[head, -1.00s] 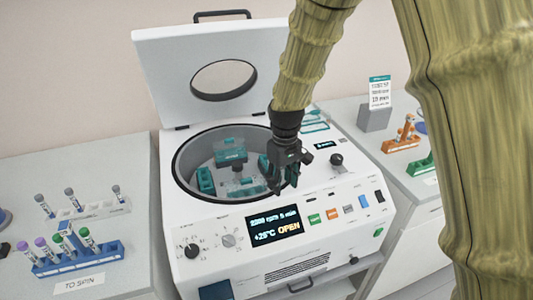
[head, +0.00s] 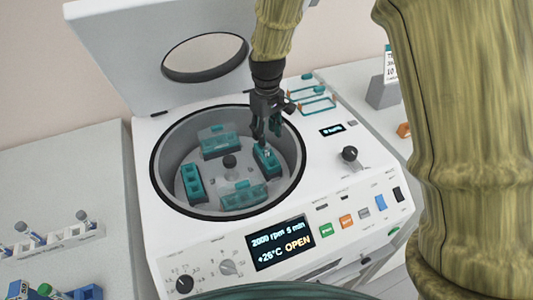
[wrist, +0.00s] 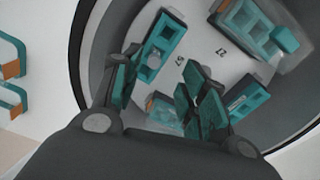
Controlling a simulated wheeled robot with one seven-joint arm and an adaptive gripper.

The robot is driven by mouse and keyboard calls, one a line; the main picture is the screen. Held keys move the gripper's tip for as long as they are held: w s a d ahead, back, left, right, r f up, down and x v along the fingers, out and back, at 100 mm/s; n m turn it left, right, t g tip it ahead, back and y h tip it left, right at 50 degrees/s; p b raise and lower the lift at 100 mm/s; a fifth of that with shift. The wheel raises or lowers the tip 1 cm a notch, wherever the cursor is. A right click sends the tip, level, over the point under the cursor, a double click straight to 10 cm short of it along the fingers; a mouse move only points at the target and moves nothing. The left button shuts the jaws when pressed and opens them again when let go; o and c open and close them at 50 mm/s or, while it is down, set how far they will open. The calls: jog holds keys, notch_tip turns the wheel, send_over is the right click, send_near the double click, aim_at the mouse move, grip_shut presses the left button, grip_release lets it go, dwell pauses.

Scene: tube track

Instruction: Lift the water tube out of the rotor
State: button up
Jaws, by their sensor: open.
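The centrifuge's rotor (head: 230,178) sits in the open round bowl and carries several teal buckets. My gripper (head: 267,138) is inside the bowl's right side, pointing down, just above the right-hand bucket (head: 266,163). In the wrist view my gripper (wrist: 160,90) has its fingers spread apart with nothing held. A pale round top (wrist: 154,62), seemingly the water tube's, shows in a teal bucket (wrist: 170,38) beside the left finger. I cannot tell whether the fingers touch it. The tube's body is hidden in the bucket.
The centrifuge lid (head: 160,50) stands open behind the bowl. The bowl's dark rim (head: 157,180) surrounds the rotor closely. Two bucket lids (head: 315,98) lie on the deck at the right. A white rack with tubes (head: 60,240) stands at the left.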

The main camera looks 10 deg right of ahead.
aim_at(267, 145)
jog(key=f, duration=0.1)
jog(key=w+f, duration=0.1)
jog(key=shift+w+f, duration=0.15)
jog(key=shift+f, duration=0.15)
jog(key=shift+s+f+p, duration=0.15)
jog(key=shift+s+p, duration=0.2)
jog(key=f, duration=0.1)
jog(key=f+p, duration=0.1)
jog(key=f, duration=0.1)
jog(key=shift+w+d, duration=0.1)
jog(key=shift+w, duration=0.25)
jog(key=shift+s+f, duration=0.1)
jog(key=shift+f, duration=0.8)
jog(key=c, duration=0.9)
